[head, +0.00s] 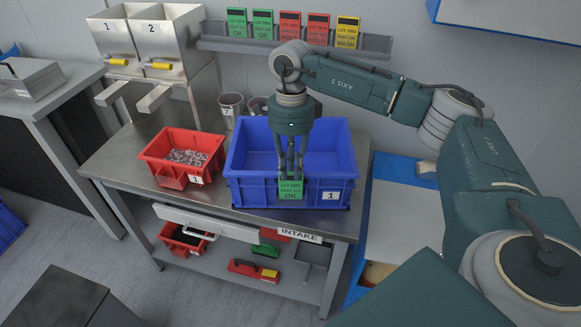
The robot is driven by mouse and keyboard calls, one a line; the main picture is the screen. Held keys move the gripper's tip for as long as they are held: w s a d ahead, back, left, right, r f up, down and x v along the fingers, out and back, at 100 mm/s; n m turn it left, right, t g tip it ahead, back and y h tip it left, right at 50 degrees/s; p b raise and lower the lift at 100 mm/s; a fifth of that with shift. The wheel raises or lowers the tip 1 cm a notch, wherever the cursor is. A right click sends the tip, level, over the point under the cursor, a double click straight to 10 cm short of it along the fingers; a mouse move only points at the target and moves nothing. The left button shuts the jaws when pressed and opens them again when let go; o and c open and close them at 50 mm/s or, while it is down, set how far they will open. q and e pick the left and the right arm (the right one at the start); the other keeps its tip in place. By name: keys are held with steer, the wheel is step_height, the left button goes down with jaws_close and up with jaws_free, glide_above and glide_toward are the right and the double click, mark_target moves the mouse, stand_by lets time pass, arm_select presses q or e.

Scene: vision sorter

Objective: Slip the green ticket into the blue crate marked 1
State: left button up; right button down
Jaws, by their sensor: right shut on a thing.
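The green ticket (291,188), lettered "OK", is upright in my right gripper (290,170). The gripper points down and is shut on the ticket's upper part. The blue crate (252,190) marked 1 stands on the steel intake table. The ticket shows in front of the crate's near wall and overlaps its rim in the picture; I cannot tell whether it touches the wall. The crate's visible inside looks empty, partly hidden by my right gripper. My left gripper is not in view.
A red bin (163,162) marked 1 with small metal parts stands left of the crate. Metal cups (231,106) stand behind. A rack (220,43) holds green, red and yellow tickets. Two hoppers (130,40) stand at the back left. Tools lie on the lower shelf (225,267).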

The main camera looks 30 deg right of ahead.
steer(key=shift+f, duration=0.45)
stand_by(0.4)
steer(key=c, duration=1.6)
jaws_free()
steer(key=shift+o, duration=0.2)
steer(key=shift+r, duration=0.1)
steer(key=shift+r+p, duration=2.4)
steer(key=shift+r, duration=1.55)
